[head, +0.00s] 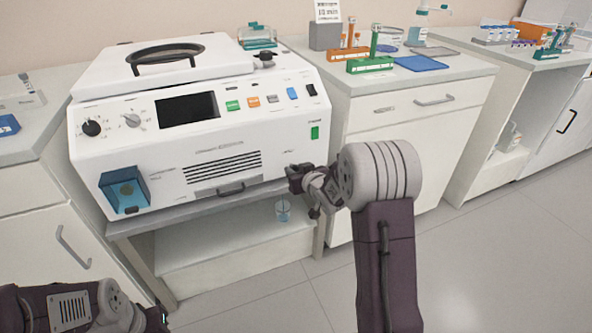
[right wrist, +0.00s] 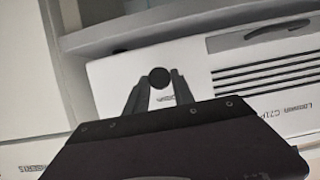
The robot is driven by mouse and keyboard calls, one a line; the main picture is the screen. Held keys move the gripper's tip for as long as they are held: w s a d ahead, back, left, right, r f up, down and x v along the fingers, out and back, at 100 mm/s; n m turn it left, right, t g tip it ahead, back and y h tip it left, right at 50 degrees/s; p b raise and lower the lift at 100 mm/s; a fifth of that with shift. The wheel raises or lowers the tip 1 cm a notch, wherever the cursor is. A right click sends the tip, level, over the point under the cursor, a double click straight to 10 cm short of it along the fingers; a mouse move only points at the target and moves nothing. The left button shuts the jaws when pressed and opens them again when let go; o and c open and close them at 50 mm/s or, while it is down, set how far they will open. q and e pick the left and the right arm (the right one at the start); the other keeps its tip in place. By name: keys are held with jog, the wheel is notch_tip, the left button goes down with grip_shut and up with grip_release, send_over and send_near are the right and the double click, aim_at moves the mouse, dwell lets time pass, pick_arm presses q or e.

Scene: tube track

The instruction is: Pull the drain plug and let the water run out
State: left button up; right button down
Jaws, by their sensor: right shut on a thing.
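The white bath machine (head: 180,175) stands on a grey-topped bench. In the right wrist view, my right gripper (right wrist: 157,84) is shut on a round black drain plug (right wrist: 158,76), close to the machine's white front panel. Whether the plug sits in its hole or is clear of it cannot be told. In the head view my right gripper (head: 300,179) is at the machine's lower right front corner, and the plug is hidden there. A small clear beaker (head: 283,211) is on the shelf below. No running water shows. My left arm is at the bottom left, its gripper out of view.
A blue clear box (head: 124,190) is on the machine's lower left front. A counter to the right holds a green tube rack (head: 370,65), an orange tube rack (head: 348,54) and a blue tray (head: 421,63). The floor at right is clear.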

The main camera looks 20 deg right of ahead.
jog(key=shift+f, duration=0.15)
jog(key=c, duration=1.1)
grip_release()
jog(key=shift+s+r, duration=0.25)
jog(key=p+v, duration=0.3)
jog(key=v, duration=0.5)
jog(key=shift+s, duration=0.2)
